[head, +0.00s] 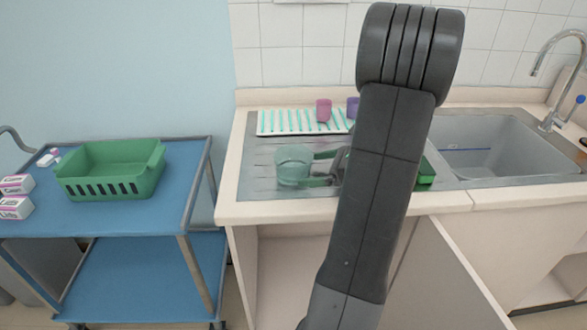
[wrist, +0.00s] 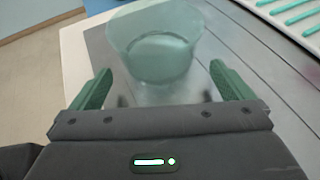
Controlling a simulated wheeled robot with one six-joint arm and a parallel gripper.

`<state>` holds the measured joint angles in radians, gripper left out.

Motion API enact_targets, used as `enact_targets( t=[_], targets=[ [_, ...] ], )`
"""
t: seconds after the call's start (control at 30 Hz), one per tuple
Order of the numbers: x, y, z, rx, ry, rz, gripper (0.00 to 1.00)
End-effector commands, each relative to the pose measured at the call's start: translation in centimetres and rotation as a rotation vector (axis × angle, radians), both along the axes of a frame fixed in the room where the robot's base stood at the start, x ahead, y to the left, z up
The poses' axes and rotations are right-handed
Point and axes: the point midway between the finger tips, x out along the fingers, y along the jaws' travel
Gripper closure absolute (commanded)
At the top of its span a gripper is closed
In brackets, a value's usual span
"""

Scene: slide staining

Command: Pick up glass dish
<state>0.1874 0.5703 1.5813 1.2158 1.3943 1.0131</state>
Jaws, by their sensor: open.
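The glass dish (head: 293,164) is a clear, greenish round vessel standing on the steel drainboard left of the sink. In the wrist view the glass dish (wrist: 155,45) is upright just ahead of my gripper, centred between the fingers. My gripper (head: 325,168) comes at it from the right in the head view, with its green-padded fingers apart and reaching to the dish's side. In the wrist view my gripper (wrist: 160,88) is open with nothing clamped. Whether a finger touches the glass cannot be told. My arm hides part of the drainboard.
A white rack with teal stripes (head: 275,122) lies behind the dish, with a pink cup (head: 323,110) and a purple cup (head: 353,106) on it. A green item (head: 427,172) sits right of my arm, near the sink (head: 485,150). A blue cart (head: 95,218) holds a green basket (head: 110,171).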

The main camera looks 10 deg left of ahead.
Motion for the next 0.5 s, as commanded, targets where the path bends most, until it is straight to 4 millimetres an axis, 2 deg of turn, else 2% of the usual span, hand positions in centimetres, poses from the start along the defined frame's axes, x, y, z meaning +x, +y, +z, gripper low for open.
enact_targets(
  t=[0.3,0.5],
  targets=[
    [0.3,4.1,-1.3,-0.001,0.0,0.003,0.0],
    [0.4,4.9,-1.6,0.0,-0.001,0.001,0.0]
  ],
)
